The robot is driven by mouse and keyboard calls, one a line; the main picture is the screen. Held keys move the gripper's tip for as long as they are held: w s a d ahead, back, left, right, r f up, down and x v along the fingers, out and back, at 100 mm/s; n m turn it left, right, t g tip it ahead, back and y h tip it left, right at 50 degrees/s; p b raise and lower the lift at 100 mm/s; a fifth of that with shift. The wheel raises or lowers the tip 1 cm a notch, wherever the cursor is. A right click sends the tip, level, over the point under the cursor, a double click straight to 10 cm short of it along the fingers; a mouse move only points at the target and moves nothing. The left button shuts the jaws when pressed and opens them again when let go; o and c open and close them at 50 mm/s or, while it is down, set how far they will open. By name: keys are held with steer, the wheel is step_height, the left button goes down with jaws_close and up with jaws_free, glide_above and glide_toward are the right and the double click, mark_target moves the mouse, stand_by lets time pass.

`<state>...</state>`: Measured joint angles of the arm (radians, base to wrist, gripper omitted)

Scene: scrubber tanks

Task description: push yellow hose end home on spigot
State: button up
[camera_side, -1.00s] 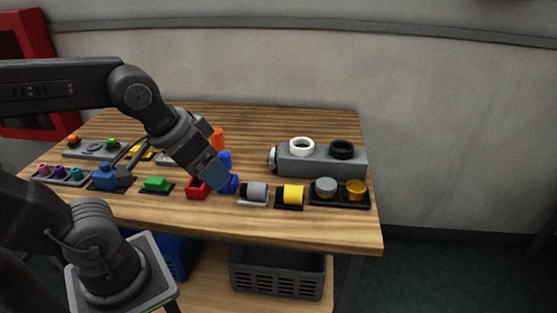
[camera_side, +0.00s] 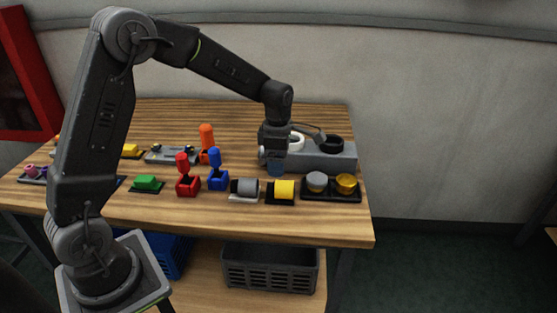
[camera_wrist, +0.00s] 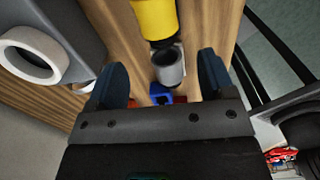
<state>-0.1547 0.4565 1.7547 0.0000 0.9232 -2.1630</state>
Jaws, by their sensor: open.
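The yellow hose end (camera_side: 284,187) lies on a small black base near the table's front edge. In the wrist view the yellow hose end (camera_wrist: 154,18) is at the top, cut off by the frame edge. My gripper (camera_side: 276,172) points down just behind the yellow and grey cylinders. In the wrist view my gripper (camera_wrist: 162,82) has its blue fingers wide apart with nothing held between them. The grey tank block (camera_side: 325,155) stands behind the gripper. Its left end, where a fitting showed earlier, is hidden by my gripper in the side view, so I cannot make out the spigot clearly.
A grey cylinder (camera_side: 246,186) lies left of the yellow one. A black tray (camera_side: 330,196) with a grey cap and an amber cap is on the right. Upright blue (camera_side: 216,170) and red (camera_side: 184,175) handles stand to the left. A white ring (camera_wrist: 32,54) tops the tank.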

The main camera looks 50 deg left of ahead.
mark_target(279, 183)
steer(key=shift+w+a+f, duration=0.1)
steer(key=shift+w+f, duration=0.05)
steer(key=shift+f, duration=5)
steer(key=c, duration=0.8)
steer(key=o, duration=0.8)
steer(key=shift+r, duration=0.35)
steer(key=shift+c, duration=0.4)
steer(key=c, duration=0.9)
